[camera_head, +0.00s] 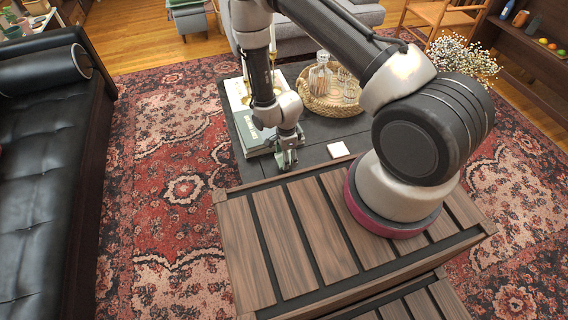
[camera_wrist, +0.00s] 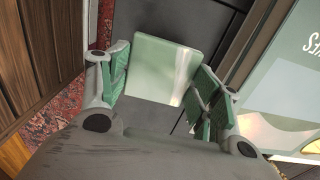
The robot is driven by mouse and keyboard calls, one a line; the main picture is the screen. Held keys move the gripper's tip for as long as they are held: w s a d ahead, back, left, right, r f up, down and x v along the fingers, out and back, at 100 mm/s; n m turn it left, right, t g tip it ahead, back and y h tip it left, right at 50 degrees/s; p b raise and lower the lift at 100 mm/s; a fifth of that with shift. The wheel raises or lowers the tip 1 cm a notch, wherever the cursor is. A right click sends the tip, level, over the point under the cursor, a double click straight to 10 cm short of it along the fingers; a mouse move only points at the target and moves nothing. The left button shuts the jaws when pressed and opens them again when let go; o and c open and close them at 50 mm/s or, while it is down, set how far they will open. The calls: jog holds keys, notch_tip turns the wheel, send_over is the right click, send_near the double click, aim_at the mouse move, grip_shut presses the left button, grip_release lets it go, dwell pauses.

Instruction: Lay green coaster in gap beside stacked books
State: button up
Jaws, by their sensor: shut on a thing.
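The green coaster (camera_wrist: 162,70) is a pale green square plate with a light streak of shine, seen in the wrist view. My gripper (camera_wrist: 162,86) is shut on it, with a green-padded finger at each side edge. In the head view my gripper (camera_head: 287,158) hangs low over the dark table (camera_head: 313,154), at the near end of the stacked books (camera_head: 246,130). A pale green book (camera_wrist: 283,75) with white lettering shows right of the coaster in the wrist view. I cannot tell whether the coaster touches the table.
A white square (camera_head: 338,149) lies on the table right of my gripper. Behind it a wicker tray (camera_head: 336,108) holds glass decanters (camera_head: 320,75). A slatted wooden surface (camera_head: 285,235) is in front, and a black sofa (camera_head: 45,150) stands at left.

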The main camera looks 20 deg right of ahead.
jog(key=shift+f, duration=2.15)
jog(key=shift+f, duration=0.1)
jog(key=o, duration=1.1)
jog(key=shift+o, duration=0.2)
